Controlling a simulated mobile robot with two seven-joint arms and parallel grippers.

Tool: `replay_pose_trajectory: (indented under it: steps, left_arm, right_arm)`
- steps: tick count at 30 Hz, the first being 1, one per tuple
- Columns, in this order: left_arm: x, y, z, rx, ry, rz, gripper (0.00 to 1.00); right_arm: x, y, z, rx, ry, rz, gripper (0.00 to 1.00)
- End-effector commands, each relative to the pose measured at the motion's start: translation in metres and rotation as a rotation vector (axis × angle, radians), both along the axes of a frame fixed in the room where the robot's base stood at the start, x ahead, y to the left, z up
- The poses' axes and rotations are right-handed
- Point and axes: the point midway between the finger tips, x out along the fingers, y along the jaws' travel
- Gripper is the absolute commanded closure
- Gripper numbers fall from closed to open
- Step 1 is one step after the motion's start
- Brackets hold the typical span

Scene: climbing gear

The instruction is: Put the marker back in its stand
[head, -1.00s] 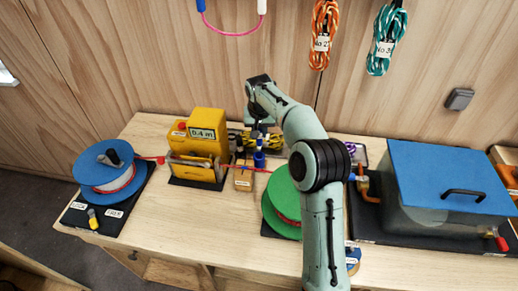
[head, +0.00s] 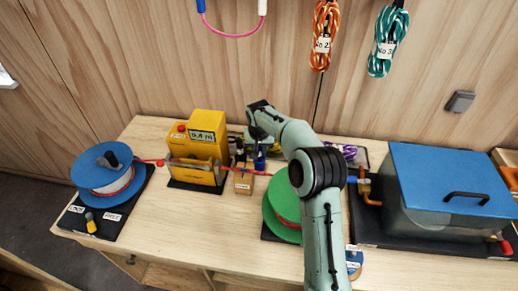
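A small wooden block with a white label (head: 243,184), which looks like the stand, sits at the middle of the bench, right of the yellow machine. A dark upright piece (head: 240,152) shows just behind it. A small upright blue piece (head: 260,161), possibly the marker, is right of and behind the block. My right gripper (head: 261,146) points down directly over the blue piece. Its fingers are small and partly hidden by the wrist, so I cannot tell whether they are closed on it. My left gripper is out of view.
The yellow machine with a display (head: 197,150) stands left of the block. A red rope runs from the blue reel (head: 100,162) past it towards the green reel (head: 276,215), partly behind my arm. A blue-lidded tank (head: 445,180) stands right. The bench front left of centre is clear.

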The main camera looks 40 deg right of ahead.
Motion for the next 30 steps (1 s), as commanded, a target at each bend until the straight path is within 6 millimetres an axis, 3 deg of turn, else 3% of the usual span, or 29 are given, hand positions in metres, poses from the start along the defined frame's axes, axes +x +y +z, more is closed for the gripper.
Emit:
replay_pose_trajectory:
  steps: [1,3,14,17,30]
  left_arm:
    - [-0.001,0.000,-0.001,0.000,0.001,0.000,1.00]
    - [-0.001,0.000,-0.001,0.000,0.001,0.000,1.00]
    - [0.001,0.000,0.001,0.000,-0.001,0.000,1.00]
    - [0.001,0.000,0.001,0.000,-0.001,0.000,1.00]
    - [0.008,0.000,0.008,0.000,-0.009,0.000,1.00]
  right_arm:
    - [0.000,0.000,-0.002,0.000,0.002,0.001,0.69]
    - [0.000,0.000,-0.001,0.001,0.001,0.000,0.50]
    - [0.000,0.000,0.004,0.000,0.000,0.000,0.50]
    - [-0.002,0.002,0.016,-0.001,-0.002,0.001,0.50]
    - [-0.018,0.016,0.102,-0.001,-0.002,0.000,0.50]
